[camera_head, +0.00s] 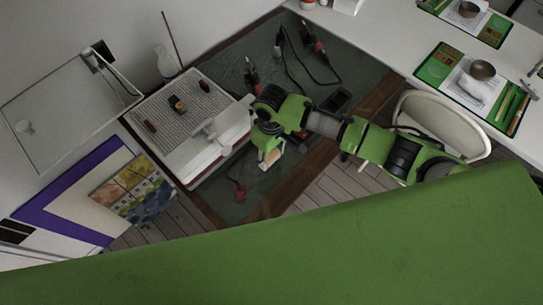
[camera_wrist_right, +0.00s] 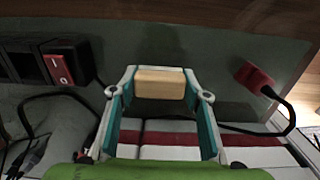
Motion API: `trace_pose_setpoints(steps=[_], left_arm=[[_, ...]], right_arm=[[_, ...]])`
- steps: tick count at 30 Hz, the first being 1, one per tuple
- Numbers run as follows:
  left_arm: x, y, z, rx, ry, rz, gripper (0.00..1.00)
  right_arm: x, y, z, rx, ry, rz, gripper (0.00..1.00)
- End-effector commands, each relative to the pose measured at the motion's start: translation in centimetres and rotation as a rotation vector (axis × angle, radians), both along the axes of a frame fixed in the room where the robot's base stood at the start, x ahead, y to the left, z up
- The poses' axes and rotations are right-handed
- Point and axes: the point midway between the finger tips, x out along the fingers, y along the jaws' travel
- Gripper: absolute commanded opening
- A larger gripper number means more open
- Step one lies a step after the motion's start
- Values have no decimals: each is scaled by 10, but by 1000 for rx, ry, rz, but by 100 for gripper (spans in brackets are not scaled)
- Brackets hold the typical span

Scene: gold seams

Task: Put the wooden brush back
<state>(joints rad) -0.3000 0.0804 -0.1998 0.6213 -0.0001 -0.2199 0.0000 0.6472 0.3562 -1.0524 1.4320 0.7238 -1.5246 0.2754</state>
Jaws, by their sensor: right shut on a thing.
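My right gripper (camera_head: 270,160) reaches in from the right over the dark glass-like table top, beside the white machine. In the right wrist view, the right gripper (camera_wrist_right: 160,88) is shut on a pale wooden block, the wooden brush (camera_wrist_right: 160,76), between its two fingertips. Only a plain wooden face of the brush shows there; any bristles are hidden. In the head view a small pale patch of the brush (camera_head: 272,157) shows at the gripper's end. My left gripper is in neither view.
The white machine (camera_head: 228,133) has a perforated top (camera_head: 185,117) with small red and yellow-black items. Cables and tools (camera_head: 318,48) lie at the table's back. A red plug (camera_wrist_right: 254,77) and a switch box (camera_wrist_right: 65,65) lie near the gripper. A white chair (camera_head: 445,118) stands right.

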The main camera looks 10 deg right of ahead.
Motion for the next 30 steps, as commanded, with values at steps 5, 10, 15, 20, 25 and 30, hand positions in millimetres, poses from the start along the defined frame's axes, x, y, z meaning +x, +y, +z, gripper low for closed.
trace_pose_setpoints(steps=[5,10,15,20,25,30], left_arm=[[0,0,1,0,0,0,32],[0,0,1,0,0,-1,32],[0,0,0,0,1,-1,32],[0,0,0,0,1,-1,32],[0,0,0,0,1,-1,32],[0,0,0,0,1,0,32]], right_arm=[[0,0,-13,0,-1,0,23],[0,0,-13,0,-1,0,23],[-1,0,-17,0,0,-1,23],[0,-1,-16,-1,-1,0,60],[0,-1,-16,-1,-1,0,60],[0,0,-10,1,-3,1,60]])
